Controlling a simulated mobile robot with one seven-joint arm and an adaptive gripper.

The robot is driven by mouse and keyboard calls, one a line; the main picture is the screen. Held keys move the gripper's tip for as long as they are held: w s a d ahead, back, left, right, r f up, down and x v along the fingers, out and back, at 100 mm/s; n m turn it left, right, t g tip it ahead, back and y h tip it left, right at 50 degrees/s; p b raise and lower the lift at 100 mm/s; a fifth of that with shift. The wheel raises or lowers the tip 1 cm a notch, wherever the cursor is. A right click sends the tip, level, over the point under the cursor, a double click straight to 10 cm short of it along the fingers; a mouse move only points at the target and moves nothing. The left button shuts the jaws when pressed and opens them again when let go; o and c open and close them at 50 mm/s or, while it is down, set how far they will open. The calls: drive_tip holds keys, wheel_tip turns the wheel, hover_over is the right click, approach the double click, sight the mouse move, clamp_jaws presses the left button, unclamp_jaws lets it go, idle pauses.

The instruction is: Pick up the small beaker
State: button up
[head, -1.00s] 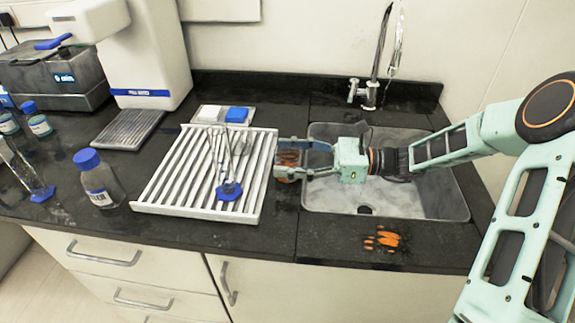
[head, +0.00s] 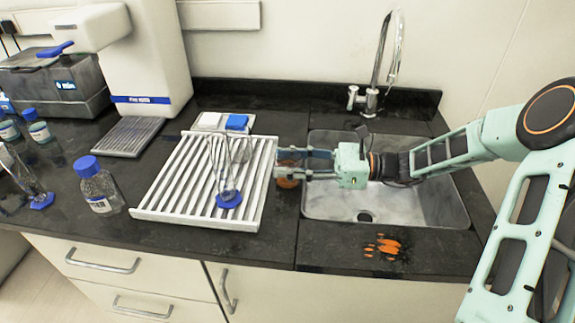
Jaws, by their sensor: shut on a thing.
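My gripper (head: 290,165) reaches in from the right over the sink's left edge, its fingers pointing left towards the white rack. It is shut on the small beaker (head: 287,170), a small clear vessel with an orange-brown tint that shows between the fingers. The fingers hide part of the beaker. I cannot tell whether its base touches the counter.
A white slatted rack (head: 178,206) lies just left of my gripper. Tall glassware with a blue base (head: 229,198) stands on it. The sink (head: 418,208) and tap (head: 372,98) are to the right. A blue-capped bottle (head: 100,188) stands left; orange marks (head: 384,245) lie in front.

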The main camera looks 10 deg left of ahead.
wheel_tip(320, 180, up, 3)
drive_tip(key=shift+f, duration=0.2)
drive_tip(key=s+d+r+p, duration=0.2)
drive_tip(key=s+r+p, duration=0.1)
drive_tip(key=s+r, duration=0.9)
drive_tip(key=w+d+f+m+t+h+b, duration=0.25)
drive_tip(key=w+d+f+m+t, duration=0.35)
drive_tip(key=d, duration=0.5)
drive_tip(key=w+d+f+m+t+h+b, duration=0.1)
drive_tip(key=w+d+m+t+h+b, duration=0.15)
drive_tip(key=w+d+t, duration=0.7)
drive_tip(key=w+d+f+g+b, duration=0.1)
drive_tip(key=w+f+g+b, duration=0.1)
drive_tip(key=w, duration=1)
drive_tip(key=shift+w+d+f+y+b, duration=0.15)
drive_tip(key=shift+w+f+y+b, duration=0.05)
drive_tip(key=shift+f+y+b, duration=0.3)
drive_tip(key=shift+d+m, duration=0.15)
drive_tip(key=shift+m, duration=0.2)
drive_tip(key=shift+d, duration=0.45)
